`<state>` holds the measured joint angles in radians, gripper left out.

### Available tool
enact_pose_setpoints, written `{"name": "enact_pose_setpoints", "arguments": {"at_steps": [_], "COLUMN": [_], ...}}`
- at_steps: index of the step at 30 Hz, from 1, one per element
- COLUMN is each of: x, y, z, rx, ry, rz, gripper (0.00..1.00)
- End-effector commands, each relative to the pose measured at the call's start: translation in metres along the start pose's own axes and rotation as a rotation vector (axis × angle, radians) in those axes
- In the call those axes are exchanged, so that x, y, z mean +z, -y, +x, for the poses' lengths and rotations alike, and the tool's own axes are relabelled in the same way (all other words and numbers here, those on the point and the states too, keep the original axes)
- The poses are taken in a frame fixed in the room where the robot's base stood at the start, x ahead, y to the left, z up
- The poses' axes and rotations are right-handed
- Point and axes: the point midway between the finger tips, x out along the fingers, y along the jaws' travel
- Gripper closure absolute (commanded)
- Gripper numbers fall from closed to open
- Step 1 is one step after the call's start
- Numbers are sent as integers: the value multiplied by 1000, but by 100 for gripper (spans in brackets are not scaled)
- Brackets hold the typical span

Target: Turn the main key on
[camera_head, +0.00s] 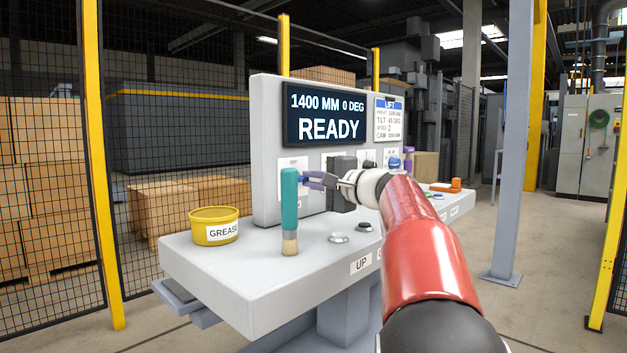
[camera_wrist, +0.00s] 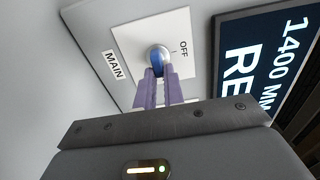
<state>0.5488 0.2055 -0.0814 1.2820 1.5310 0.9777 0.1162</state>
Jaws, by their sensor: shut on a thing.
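The main key is a blue key (camera_wrist: 157,62) in a round silver lock on a white plate (camera_wrist: 124,42) with the labels MAIN and OFF, in the wrist view. My gripper (camera_wrist: 157,74) has its two purple fingers closed on the key's sides. In the head view my gripper (camera_head: 309,180) reaches in from the right to the upright panel (camera_head: 268,150), just behind the teal-handled brush. The key is hidden there. I cannot tell the key's exact angle. The screen (camera_head: 325,116) on the panel reads 1400 MM 0 DEG and READY.
The teal-handled brush (camera_head: 289,205) stands upright on the console ledge (camera_head: 215,275), close to my fingers. A yellow grease tub (camera_head: 214,226) stands left of it. Round buttons (camera_head: 338,238) lie on the ledge. A mesh fence with yellow posts (camera_head: 101,180) stands at left.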

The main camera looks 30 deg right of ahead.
Motion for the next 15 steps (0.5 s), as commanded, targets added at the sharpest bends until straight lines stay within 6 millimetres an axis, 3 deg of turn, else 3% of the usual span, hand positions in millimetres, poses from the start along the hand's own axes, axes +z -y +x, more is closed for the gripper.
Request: {"name": "enact_pose_setpoints", "arguments": {"at_steps": [7, 8, 12, 15], "x": [-1, -1, -1, 0], "y": [-1, -1, -1, -1], "z": [0, 0, 0, 0], "rx": [1, 1, 1, 1], "ry": [-1, -1, -1, 0], "rz": [2, 2, 1, 1], "gripper": [100, 86, 68, 68]}}
